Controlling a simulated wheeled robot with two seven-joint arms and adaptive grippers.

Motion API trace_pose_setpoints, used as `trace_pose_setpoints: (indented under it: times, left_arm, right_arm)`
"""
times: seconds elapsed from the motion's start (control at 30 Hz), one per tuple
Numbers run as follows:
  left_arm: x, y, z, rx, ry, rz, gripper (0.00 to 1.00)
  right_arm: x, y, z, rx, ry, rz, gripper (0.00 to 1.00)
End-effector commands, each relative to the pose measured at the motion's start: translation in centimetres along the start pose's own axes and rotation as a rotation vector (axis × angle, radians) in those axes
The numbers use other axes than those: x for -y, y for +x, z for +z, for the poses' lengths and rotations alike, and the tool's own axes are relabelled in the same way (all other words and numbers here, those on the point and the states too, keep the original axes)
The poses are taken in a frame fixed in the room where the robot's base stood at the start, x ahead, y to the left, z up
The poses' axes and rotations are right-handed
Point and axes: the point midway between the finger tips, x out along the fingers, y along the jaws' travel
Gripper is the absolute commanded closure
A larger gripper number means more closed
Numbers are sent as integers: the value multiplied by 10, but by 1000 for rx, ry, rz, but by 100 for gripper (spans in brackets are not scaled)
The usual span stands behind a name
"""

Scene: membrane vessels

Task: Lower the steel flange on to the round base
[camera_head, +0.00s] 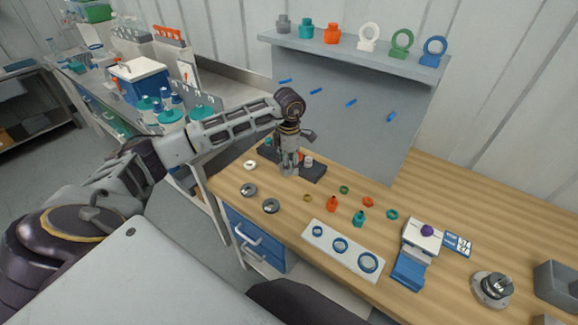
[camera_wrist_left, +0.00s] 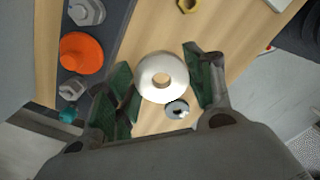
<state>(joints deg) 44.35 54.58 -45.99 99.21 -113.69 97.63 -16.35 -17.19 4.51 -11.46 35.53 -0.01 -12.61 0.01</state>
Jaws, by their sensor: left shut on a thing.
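My left gripper (camera_head: 288,172) points down over the left part of the table, next to the dark tray. In the left wrist view my gripper (camera_wrist_left: 163,88) is shut on a pale disc with a round central hole, which I take to be the steel flange (camera_wrist_left: 146,80). The flange is mostly hidden in the head view. A smaller grey round piece (camera_wrist_left: 177,109) shows just beyond it; I cannot tell what it is. A round grey base (camera_head: 491,291) with a metal hub on top stands at the table's right, far from my left gripper.
A dark tray (camera_head: 314,173) with an orange piece (camera_wrist_left: 81,53) is beside the gripper. Grey rings (camera_head: 270,206), small coloured parts and a white plate with blue rings (camera_head: 318,243) lie between. A white-and-blue device (camera_head: 410,270) and a grey bin (camera_head: 558,285) stand right.

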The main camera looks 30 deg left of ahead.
Motion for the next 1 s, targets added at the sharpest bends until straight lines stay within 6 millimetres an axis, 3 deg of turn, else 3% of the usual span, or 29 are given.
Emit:
trace_pose_setpoints:
  times: [0.47, 1.0]
  left_arm:
    - [0, -2, 0, 1, 0, 1, 78]
    - [0, -28, 0, 2, 0, 1, 78]
  right_arm:
    - [-3, -1, 1, 1, -1, 3, 24]
    - [-2, -14, -1, 1, -1, 2, 24]
